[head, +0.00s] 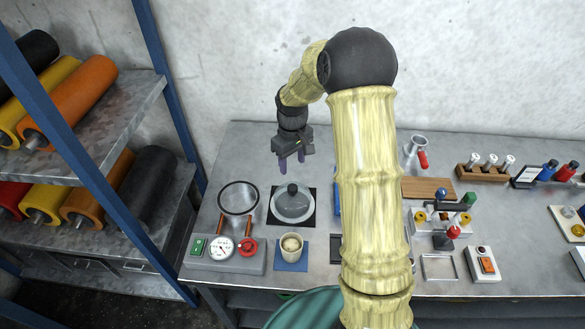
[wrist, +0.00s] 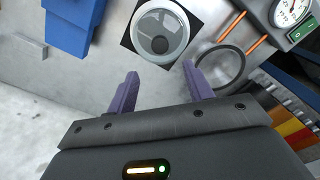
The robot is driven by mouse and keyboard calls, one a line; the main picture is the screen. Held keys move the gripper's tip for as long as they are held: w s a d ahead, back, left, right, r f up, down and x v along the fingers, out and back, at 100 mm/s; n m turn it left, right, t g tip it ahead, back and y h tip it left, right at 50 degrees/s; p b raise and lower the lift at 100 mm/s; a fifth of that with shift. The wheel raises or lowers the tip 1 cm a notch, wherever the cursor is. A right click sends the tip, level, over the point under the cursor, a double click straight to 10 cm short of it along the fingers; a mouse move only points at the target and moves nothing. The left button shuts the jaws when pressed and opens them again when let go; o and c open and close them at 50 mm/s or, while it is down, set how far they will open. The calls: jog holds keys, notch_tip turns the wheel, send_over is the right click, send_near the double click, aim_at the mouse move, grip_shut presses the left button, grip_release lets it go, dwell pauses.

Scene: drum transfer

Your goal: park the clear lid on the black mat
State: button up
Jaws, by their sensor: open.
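The clear lid (head: 293,207) is a round see-through disc with a dark knob. It rests flat on the square black mat (head: 274,218), whose corners show around it. In the wrist view the lid (wrist: 160,28) lies on the mat (wrist: 128,40) beyond the fingertips. My gripper (head: 291,168) is open and empty, above and behind the lid, apart from it. In the wrist view its two purple fingers (wrist: 160,75) stand wide apart with nothing between them.
Left of the mat, an open ring-topped vessel (head: 239,197) stands by a control box (head: 220,266) with a gauge and red knob. A cup (head: 290,245) sits on a blue mat in front. My arm hides the table's middle. Shelves with coloured rolls (head: 88,85) stand left.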

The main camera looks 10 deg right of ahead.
dwell(0.5)
jog(key=s+r+m+t, duration=0.1)
jog(key=s+r+m, duration=0.1)
jog(key=s, duration=0.8)
jog(key=s+r+m+t, duration=0.1)
jog(key=s+r+m, duration=0.2)
jog(key=s, duration=0.8)
notch_tip(320, 180, up, 2)
jog(key=shift+s+t, duration=0.15)
jog(key=shift+t, duration=0.15)
